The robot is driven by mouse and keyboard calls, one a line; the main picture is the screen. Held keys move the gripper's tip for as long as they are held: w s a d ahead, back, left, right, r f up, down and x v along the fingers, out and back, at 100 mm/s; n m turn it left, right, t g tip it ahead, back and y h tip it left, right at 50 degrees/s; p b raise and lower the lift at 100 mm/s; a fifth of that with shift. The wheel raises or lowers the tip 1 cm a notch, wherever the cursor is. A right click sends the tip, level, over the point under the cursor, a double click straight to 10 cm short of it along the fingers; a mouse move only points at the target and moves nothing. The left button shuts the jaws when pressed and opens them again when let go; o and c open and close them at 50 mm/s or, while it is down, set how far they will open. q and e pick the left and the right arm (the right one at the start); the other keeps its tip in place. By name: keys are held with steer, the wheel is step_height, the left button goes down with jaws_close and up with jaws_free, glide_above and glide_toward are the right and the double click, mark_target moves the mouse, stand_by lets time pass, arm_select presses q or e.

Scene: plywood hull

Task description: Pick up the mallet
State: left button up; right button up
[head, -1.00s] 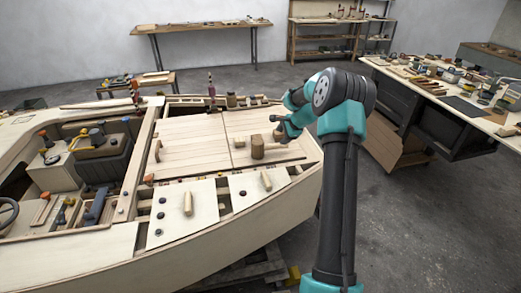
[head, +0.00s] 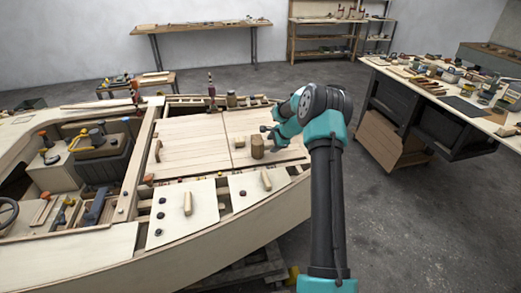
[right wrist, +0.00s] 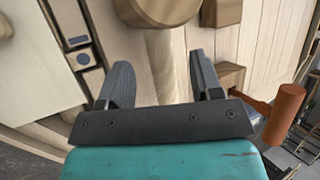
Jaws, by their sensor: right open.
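The wooden mallet (head: 257,149) lies on the pale deck planks of the boat hull. Its thick head shows at the top of the right wrist view (right wrist: 152,10), with the pale handle (right wrist: 161,62) running down from it. My right gripper (head: 267,132) is low over the deck, close beside the mallet. In the right wrist view its two dark fingers are apart, and the handle shows between them with gaps on both sides. Whether the fingers are level with the handle I cannot tell. My left gripper is not in view.
A wooden block (right wrist: 229,75) sits just beyond the right finger, and an orange-brown cylinder (right wrist: 285,112) is farther right. Panels with wooden handles (head: 188,204) lie nearer on the hull. A cluttered workbench (head: 440,85) stands at right. The planks left of the mallet are mostly clear.

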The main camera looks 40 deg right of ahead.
mark_target(270, 146)
steer(key=shift+x, duration=1.95)
steer(key=shift+c, duration=0.2)
steer(key=c, duration=1)
